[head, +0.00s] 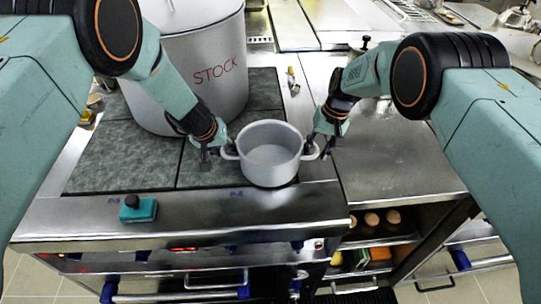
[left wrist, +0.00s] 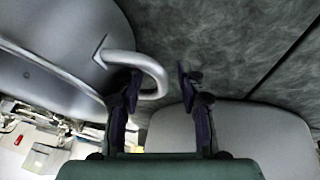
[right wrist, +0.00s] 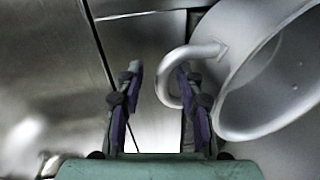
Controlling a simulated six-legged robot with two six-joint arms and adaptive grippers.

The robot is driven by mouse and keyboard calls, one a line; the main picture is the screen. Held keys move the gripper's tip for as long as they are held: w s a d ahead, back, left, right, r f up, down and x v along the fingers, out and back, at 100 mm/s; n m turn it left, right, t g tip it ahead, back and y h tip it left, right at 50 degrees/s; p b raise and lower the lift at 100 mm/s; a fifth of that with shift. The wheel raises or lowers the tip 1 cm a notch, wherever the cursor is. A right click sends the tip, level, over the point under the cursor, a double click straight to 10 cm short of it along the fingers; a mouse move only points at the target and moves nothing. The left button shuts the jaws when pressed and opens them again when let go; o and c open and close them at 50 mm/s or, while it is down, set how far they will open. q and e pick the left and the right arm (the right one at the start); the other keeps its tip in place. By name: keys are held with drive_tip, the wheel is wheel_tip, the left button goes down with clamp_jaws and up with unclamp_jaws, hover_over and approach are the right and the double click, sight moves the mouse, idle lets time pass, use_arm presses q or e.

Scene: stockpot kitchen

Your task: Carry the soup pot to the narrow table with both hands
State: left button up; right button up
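The soup pot (head: 268,165), a small grey pot with two loop handles, stands upright on the front right of the dark stove top. My left gripper (head: 208,156) is at its left handle. In the left wrist view, the open fingers straddle that handle (left wrist: 157,70), one finger inside the loop and one outside, with a gap. My right gripper (head: 324,146) is at the right handle. In the right wrist view, its open fingers straddle that handle (right wrist: 170,68) the same way, the outer finger clear of it. I cannot tell which surface is the narrow table.
A large stockpot (head: 205,60) marked STOCK stands close behind left. A teal block with a black knob (head: 138,209) sits on the stove's front edge. A bare steel counter (head: 390,155) lies to the right, with eggs (head: 372,219) on a shelf below.

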use_arm(q)
drive_tip(key=shift+c, duration=0.2)
use_arm(e)
drive_tip(key=shift+w, duration=0.1)
drive_tip(key=shift+c, duration=0.2)
use_arm(q)
drive_tip(key=shift+a, duration=0.2)
drive_tip(key=c, duration=0.3)
use_arm(e)
drive_tip(key=shift+a, duration=0.2)
drive_tip(key=c, duration=0.3)
use_arm(q)
drive_tip(key=shift+s+d+r, duration=0.1)
drive_tip(key=shift+s+r, duration=0.05)
drive_tip(key=shift+c, duration=1.4)
use_arm(e)
drive_tip(key=shift+s+d+r, duration=0.1)
drive_tip(key=shift+s+r, duration=0.05)
drive_tip(key=shift+s, duration=0.1)
drive_tip(key=c, duration=0.3)
use_arm(q)
drive_tip(key=shift+c, duration=0.8)
use_arm(e)
clamp_jaws()
use_arm(q)
clamp_jaws()
use_arm(e)
drive_tip(key=shift+w+d, duration=0.1)
